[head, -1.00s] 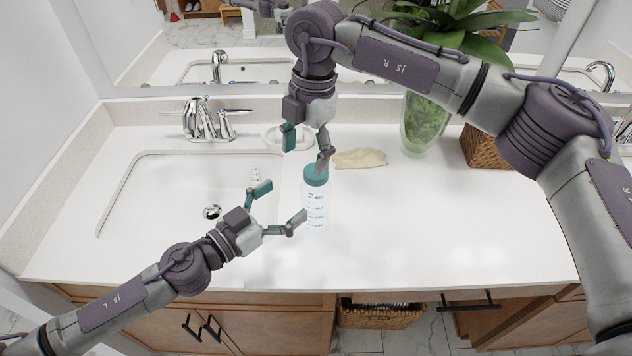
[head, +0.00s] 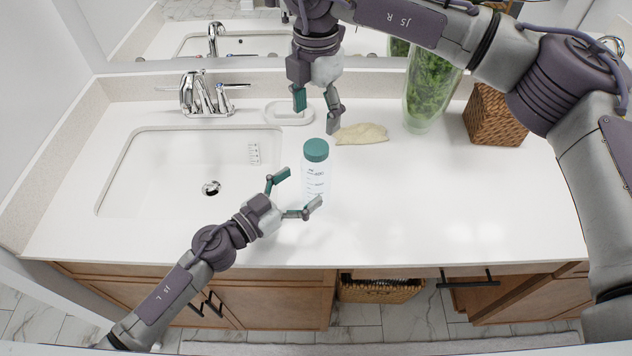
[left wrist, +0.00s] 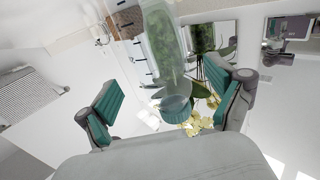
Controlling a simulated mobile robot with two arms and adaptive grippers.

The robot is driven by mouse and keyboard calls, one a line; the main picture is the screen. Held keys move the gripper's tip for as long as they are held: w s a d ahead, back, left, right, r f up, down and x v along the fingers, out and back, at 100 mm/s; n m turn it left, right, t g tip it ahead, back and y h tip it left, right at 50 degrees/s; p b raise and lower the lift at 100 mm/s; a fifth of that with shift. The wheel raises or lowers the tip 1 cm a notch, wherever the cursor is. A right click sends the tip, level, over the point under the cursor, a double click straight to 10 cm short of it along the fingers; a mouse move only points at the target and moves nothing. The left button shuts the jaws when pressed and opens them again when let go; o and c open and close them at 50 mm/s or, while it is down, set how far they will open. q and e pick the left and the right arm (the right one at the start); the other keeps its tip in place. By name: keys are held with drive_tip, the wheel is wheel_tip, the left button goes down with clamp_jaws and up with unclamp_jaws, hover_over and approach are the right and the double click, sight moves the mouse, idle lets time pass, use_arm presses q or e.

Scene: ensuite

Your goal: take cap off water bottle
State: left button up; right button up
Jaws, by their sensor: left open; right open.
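The water bottle (head: 316,182) is clear with dark markings and stands upright on the counter right of the sink. Its teal cap (head: 316,150) is on top. My left gripper (head: 298,190) is open at the bottle's left side. Its near finger overlaps the bottle's lower part in the head view; I cannot tell whether it touches. My right gripper (head: 317,114) is open and empty, pointing down, beyond the cap in the picture and apart from it. The left wrist view shows both open left fingers (left wrist: 170,98) with a see-through shape between them, hard to make out.
The sink (head: 150,175) and faucet (head: 205,95) are to the left. A soap dish (head: 287,116) and a beige cloth (head: 362,134) lie behind the bottle. A glass vase (head: 428,90) and wicker basket (head: 495,118) stand at the back right. The counter's right front is clear.

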sight(305, 183)
use_arm(q)
drive_tip(key=x, duration=0.4)
drive_tip(key=shift+a+f, duration=0.1)
use_arm(e)
drive_tip(key=shift+w+f, duration=0.1)
drive_tip(key=shift+w, duration=0.1)
use_arm(q)
drive_tip(key=shift+w+d, duration=0.25)
drive_tip(key=shift+d, duration=0.05)
use_arm(e)
drive_tip(key=shift+s, duration=0.1)
use_arm(q)
clamp_jaws()
use_arm(e)
drive_tip(key=m, duration=0.3)
drive_tip(key=shift+m, duration=0.4)
drive_tip(key=m, duration=0.4)
drive_tip(key=shift+m, duration=0.4)
drive_tip(key=shift+f, duration=0.3)
wheel_tip(305, 183, down, 7)
drive_tip(key=shift+f, duration=0.2)
drive_tip(key=shift+c, duration=0.3)
